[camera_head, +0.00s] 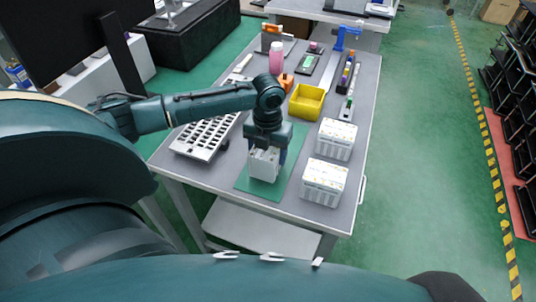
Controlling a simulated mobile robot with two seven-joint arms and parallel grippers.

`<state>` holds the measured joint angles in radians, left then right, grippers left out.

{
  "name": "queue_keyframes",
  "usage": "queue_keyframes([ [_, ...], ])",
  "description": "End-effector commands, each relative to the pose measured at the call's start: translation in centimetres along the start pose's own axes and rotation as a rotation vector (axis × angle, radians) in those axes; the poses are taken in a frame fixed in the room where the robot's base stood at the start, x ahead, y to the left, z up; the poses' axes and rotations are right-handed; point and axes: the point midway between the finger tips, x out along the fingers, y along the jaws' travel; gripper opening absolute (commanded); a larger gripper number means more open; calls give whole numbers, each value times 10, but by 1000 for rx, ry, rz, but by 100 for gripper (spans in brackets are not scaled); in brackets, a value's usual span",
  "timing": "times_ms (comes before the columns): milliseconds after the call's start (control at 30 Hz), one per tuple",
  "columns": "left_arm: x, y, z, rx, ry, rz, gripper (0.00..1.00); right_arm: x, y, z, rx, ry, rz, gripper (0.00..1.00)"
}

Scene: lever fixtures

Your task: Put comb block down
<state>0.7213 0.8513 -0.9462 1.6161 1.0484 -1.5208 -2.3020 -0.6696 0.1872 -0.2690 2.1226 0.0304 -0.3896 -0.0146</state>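A white block (263,165), which I take as the comb block, is over the green mat (285,183) near the table's front edge. My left gripper (265,157) points down with its fingers on either side of this block and looks shut on it. The gripper hides the block's top. I cannot tell whether the block's underside touches the mat or is slightly above it. My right gripper is not in view.
Two white boxes (336,139) (323,182) stand right of the mat. A white slotted tray (206,137) lies to the left. A yellow bin (306,101), a pink bottle (276,58) and a blue stand (343,40) are farther back on the grey table (365,100).

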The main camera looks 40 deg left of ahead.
Motion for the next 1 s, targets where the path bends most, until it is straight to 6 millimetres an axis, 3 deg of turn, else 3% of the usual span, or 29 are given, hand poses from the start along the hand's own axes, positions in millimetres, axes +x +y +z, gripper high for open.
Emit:
queue_keyframes([
  [100, 11, 0, 0, 0, -1, 0, 32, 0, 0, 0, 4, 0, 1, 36],
  [467, 14, 0, 0, -1, -2, 0, 32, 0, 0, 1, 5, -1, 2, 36],
  [500, 15, 0, 0, -1, 0, 0, 64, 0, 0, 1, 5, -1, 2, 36],
  [767, 15, 0, 0, 0, 0, 0, 85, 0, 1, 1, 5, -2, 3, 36],
  [1000, 14, 0, 0, 0, -1, 0, 85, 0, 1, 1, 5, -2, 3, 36],
])
